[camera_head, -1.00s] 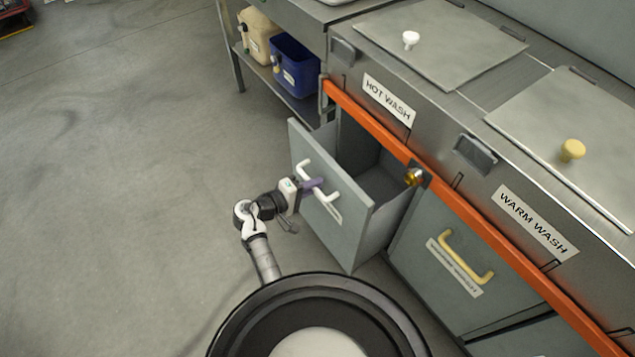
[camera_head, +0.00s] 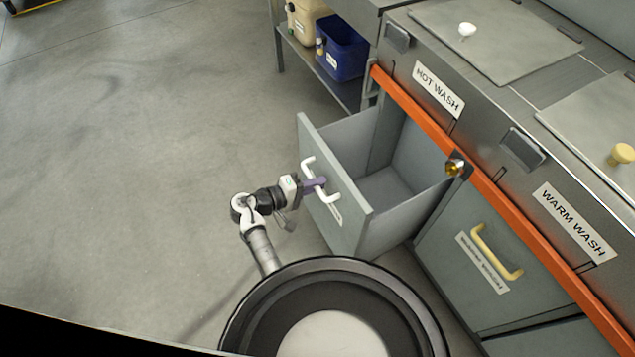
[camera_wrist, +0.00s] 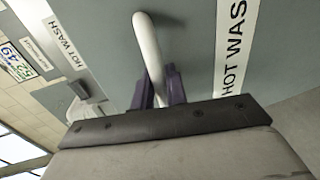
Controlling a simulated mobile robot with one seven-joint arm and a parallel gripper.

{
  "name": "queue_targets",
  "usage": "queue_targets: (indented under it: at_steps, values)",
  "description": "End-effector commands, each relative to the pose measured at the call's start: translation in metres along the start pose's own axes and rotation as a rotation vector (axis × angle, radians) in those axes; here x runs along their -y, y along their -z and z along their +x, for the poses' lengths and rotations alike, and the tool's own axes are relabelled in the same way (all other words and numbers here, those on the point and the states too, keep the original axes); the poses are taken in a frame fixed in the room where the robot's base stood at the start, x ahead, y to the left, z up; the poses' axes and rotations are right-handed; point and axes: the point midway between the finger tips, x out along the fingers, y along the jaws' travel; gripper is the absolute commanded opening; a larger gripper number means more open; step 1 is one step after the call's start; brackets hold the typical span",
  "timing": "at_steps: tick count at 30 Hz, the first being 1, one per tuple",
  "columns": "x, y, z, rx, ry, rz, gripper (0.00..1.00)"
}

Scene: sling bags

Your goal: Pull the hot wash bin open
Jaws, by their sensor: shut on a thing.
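The hot wash bin (camera_head: 338,190) is a grey drawer under the "HOT WASH" label (camera_head: 438,90). It stands pulled well out of the counter, and its empty-looking inside shows. Its white handle (camera_head: 309,167) is on the front panel. My gripper (camera_head: 318,184), with purple fingers, is shut on the handle. In the wrist view the purple fingers (camera_wrist: 160,88) sit on both sides of the white handle (camera_wrist: 149,45), beside a "HOT WASH" label on the bin front (camera_wrist: 232,45). The fingertips are partly hidden by the gripper body.
To the right, the warm wash bin (camera_head: 470,270) with a yellow handle (camera_head: 495,252) is shut. An orange rail (camera_head: 415,110) runs along the counter, with a brass knob (camera_head: 454,167) on it. A blue bin (camera_head: 342,48) stands on a low shelf. The floor at left is clear.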

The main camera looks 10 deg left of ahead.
Motion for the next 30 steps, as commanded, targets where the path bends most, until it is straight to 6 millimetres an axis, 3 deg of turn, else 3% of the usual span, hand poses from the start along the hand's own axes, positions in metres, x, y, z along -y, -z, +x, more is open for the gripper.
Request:
queue_targets:
  at_steps: [5, 6, 10, 20, 23, 30]
  values:
    - [0.000, 0.001, -0.001, -0.005, 0.000, 0.001, 0.00]
    - [-0.001, 0.001, -0.001, -0.005, 0.000, 0.001, 0.18]
    - [0.000, 0.001, 0.000, -0.004, 0.000, 0.001, 0.32]
    - [0.000, 0.001, -0.004, -0.003, 0.000, 0.001, 0.32]
    - [0.001, 0.001, -0.015, -0.004, 0.000, 0.001, 0.32]
    - [0.001, 0.002, -0.068, -0.008, 0.000, 0.002, 0.32]
